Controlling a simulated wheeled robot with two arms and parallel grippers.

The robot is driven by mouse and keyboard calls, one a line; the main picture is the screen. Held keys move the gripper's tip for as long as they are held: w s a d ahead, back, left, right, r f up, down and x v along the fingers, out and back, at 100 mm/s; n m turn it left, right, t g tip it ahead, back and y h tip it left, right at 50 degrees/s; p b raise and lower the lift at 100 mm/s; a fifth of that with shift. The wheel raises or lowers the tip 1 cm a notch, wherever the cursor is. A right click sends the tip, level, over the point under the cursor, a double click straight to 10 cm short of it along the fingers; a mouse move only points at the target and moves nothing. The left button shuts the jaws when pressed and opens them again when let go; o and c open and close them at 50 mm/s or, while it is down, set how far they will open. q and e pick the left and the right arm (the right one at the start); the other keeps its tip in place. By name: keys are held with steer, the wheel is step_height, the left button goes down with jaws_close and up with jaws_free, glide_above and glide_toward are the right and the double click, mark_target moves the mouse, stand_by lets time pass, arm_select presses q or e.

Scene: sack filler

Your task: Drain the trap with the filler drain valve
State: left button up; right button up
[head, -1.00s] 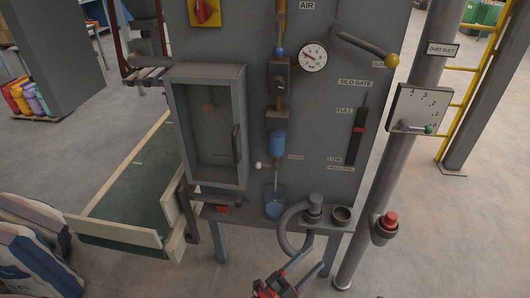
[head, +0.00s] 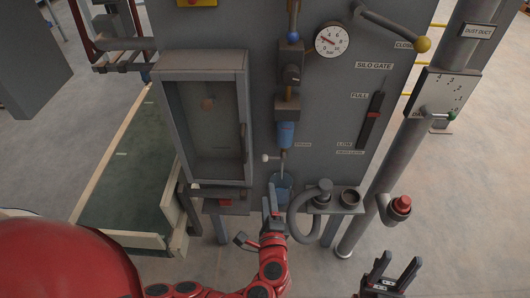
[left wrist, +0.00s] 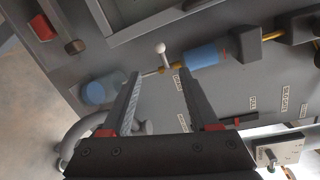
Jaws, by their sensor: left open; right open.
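The trap (head: 285,135) is a blue bowl under the air line on the grey panel; it also shows in the left wrist view (left wrist: 203,56). The drain valve, a small white knob (head: 265,158), sticks out left just below it. In the left wrist view the knob (left wrist: 160,48) shows between and beyond my fingertips, apart from them. My left gripper (head: 269,200) is open and empty, below the knob in the head view. A translucent blue cup (head: 284,181) stands under the trap's outlet, partly behind my left gripper. My right gripper (head: 400,265) is open and empty at lower right.
A grey hose (head: 298,222) curves beside the cup, near my left gripper. A glass-fronted box (head: 205,120) is left of the trap. A red button (head: 402,204) and the duct post (head: 400,150) are at right. Floor below right is clear.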

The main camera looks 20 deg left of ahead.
mark_target(265, 160)
arm_select(q)
steer(key=p+x, duration=0.4)
steer(key=x, duration=1.1)
steer(key=shift+w, duration=0.1)
steer(key=shift+p+x, duration=0.3)
steer(key=shift+x, duration=0.55)
jaws_close()
